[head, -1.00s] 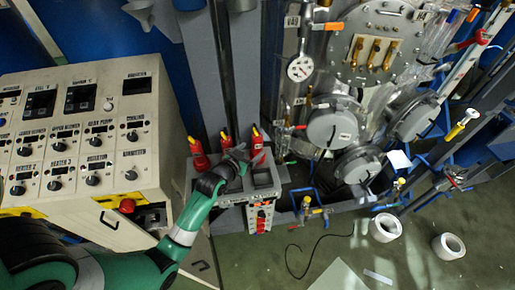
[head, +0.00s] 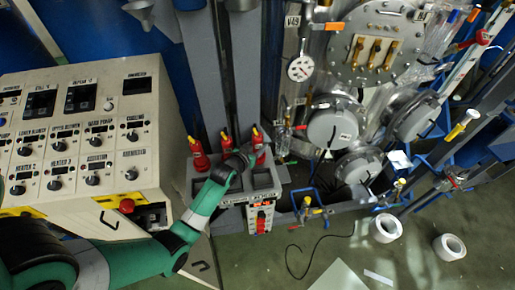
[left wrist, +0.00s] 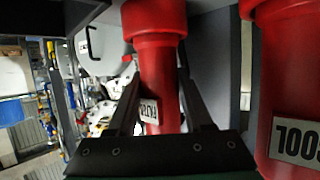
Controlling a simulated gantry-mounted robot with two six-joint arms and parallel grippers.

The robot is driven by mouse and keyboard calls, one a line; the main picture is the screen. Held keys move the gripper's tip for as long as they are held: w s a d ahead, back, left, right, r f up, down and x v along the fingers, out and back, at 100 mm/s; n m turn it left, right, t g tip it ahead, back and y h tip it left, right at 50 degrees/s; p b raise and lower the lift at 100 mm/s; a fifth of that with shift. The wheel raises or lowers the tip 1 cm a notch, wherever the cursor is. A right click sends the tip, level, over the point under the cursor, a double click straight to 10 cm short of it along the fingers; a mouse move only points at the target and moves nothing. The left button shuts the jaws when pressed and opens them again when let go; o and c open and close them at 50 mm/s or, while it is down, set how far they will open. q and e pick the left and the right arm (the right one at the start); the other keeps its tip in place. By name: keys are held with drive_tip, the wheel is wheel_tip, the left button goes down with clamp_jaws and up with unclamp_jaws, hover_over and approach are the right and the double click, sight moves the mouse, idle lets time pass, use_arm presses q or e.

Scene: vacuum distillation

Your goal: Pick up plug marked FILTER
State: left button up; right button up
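Three red plugs with yellow tops stand in a row on a grey holder (head: 232,198) in the head view: left (head: 200,157), middle (head: 227,140) and right (head: 258,149). My left gripper (head: 248,157) is at the right plug. In the left wrist view, the fingers of my left gripper (left wrist: 160,85) stand on either side of a red plug (left wrist: 157,60), close to it; a firm grip does not show. Its small white label (left wrist: 149,111) is tilted and hard to read. My right gripper is not in view.
Another red plug (left wrist: 289,80), its label turned upside down and seeming to read COOL, stands close on the right in the wrist view. A control panel (head: 75,145) is left of the holder. Steel vessels and valves stand to the right (head: 335,125).

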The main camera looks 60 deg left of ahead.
sight(254, 141)
use_arm(q)
clamp_jaws()
drive_tip(key=shift+r, duration=0.15)
drive_tip(key=shift+r, duration=0.3)
drive_tip(key=r, duration=0.3)
drive_tip(key=shift+s+d+r+p, duration=0.15)
drive_tip(key=shift+s+r+p, duration=0.1)
drive_tip(key=shift+s+p, duration=0.15)
drive_tip(key=a+r+p+v, duration=0.1)
drive_tip(key=p+v, duration=0.2)
drive_tip(key=v, duration=0.4)
drive_tip(key=r+p+v, duration=0.1)
drive_tip(key=p+v, duration=0.2)
drive_tip(key=v, duration=0.5)
drive_tip(key=shift+a+r, duration=0.2)
drive_tip(key=shift+r, duration=0.2)
